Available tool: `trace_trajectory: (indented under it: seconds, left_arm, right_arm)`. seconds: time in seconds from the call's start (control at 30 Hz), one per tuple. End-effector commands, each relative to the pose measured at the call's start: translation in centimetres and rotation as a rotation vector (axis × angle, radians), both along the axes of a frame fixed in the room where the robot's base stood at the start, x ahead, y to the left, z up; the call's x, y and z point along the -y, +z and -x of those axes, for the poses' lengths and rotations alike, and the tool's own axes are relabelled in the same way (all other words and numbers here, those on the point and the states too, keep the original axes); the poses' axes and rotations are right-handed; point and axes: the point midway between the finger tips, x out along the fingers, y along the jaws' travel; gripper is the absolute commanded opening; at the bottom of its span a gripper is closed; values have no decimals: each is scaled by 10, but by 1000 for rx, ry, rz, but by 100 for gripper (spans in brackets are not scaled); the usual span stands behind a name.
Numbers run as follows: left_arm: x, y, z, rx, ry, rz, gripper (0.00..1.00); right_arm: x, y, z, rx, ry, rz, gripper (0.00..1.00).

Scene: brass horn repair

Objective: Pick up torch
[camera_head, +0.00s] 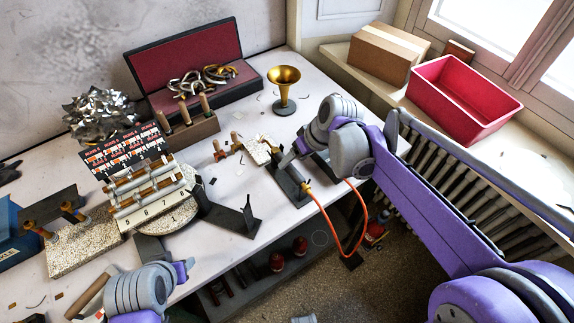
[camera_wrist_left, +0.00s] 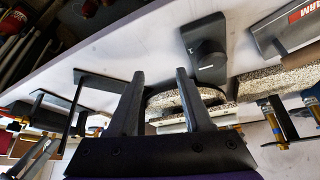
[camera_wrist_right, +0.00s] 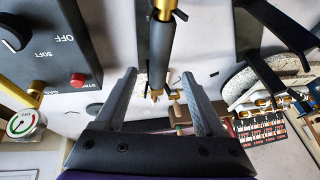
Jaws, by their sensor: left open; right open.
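The torch shows in the right wrist view as a black handle (camera_wrist_right: 160,55) with a brass tip pointing down the picture. It lies between the lines of my right gripper's open fingers (camera_wrist_right: 160,88); I cannot tell whether they touch it. In the head view my right gripper (camera_head: 284,158) is over the black torch stand (camera_head: 290,187), and it and the arm hide much of the torch. An orange hose (camera_head: 325,215) runs from its brass end (camera_head: 306,186). My left gripper (camera_wrist_left: 162,76) is open and empty near the front table edge.
A control box (camera_wrist_right: 50,40) with a red button and a gauge (camera_wrist_right: 22,122) stand near the torch. A brass bell (camera_head: 284,83) stands behind. A fixture with numbered slots (camera_head: 155,213) and a black bracket (camera_head: 232,214) are to the left. A red bin (camera_head: 460,98) is at right.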

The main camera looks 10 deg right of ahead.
Motion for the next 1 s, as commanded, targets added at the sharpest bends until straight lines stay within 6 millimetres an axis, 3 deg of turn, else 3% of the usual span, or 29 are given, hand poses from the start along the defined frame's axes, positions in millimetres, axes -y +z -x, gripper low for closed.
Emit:
trace_trajectory:
  seconds: [0.4,0.7,0.77,1.0]
  left_arm:
    - [0,-2,0,-1,0,0,50]
    - [0,-2,0,-1,0,0,50]
    - [0,-2,0,-1,0,0,50]
    - [0,-2,0,-1,0,0,50]
  right_arm:
    - [-14,-46,-12,-1,1,0,72]
    - [-16,-52,-14,0,0,0,72]
    - [-15,-52,-14,0,0,0,65]
    - [-15,-52,-14,0,0,0,21]
